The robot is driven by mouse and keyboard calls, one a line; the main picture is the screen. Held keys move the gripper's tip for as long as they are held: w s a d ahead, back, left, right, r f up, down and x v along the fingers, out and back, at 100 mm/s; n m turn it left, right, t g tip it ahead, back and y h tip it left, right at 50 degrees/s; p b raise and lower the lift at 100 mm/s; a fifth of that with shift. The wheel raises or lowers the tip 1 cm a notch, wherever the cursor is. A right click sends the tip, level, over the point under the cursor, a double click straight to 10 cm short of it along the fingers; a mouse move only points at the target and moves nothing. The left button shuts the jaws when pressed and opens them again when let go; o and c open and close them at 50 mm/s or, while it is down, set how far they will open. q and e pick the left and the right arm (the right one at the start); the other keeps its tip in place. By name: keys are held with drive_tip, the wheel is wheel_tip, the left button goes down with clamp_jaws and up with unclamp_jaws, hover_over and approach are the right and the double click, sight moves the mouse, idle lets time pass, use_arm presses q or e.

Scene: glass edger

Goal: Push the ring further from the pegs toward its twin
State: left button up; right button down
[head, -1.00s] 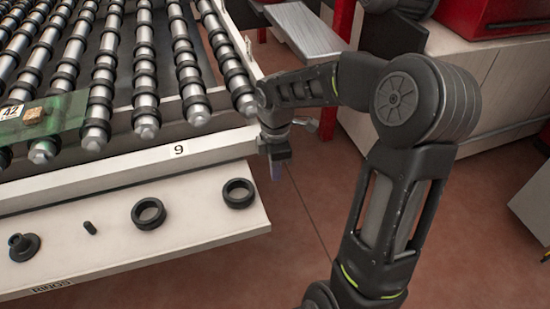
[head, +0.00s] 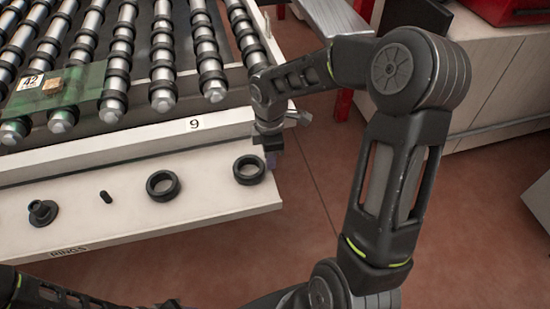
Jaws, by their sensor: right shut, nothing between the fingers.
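Two black rings lie flat on the white shelf (head: 215,198) in the head view. The ring further from the pegs (head: 249,170) is near the shelf's right end. Its twin (head: 163,186) lies to its left with bare shelf between them. A small black peg (head: 105,197) and a flanged black piece (head: 42,213) are further left. My right gripper (head: 271,160) is shut and empty, pointing down just right of the further ring. I cannot tell if it touches the ring. My left gripper is not in view.
The conveyor with black-ringed rollers (head: 163,70) and its white front rail, labelled 9 (head: 194,125), rise behind the shelf. A green plate (head: 60,95) lies over the rollers. The shelf's right edge drops to open red floor (head: 230,262).

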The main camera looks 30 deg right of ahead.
sight(239, 164)
drive_tip(key=w+a, duration=0.1)
drive_tip(key=a, duration=0.1)
drive_tip(key=w+a, duration=0.1)
drive_tip(key=a, duration=0.2)
drive_tip(key=w+a+b, duration=0.1)
drive_tip(key=a, duration=0.1)
drive_tip(key=shift+w+a, duration=0.15)
drive_tip(key=shift+a, duration=0.15)
drive_tip(key=shift+d, duration=0.15)
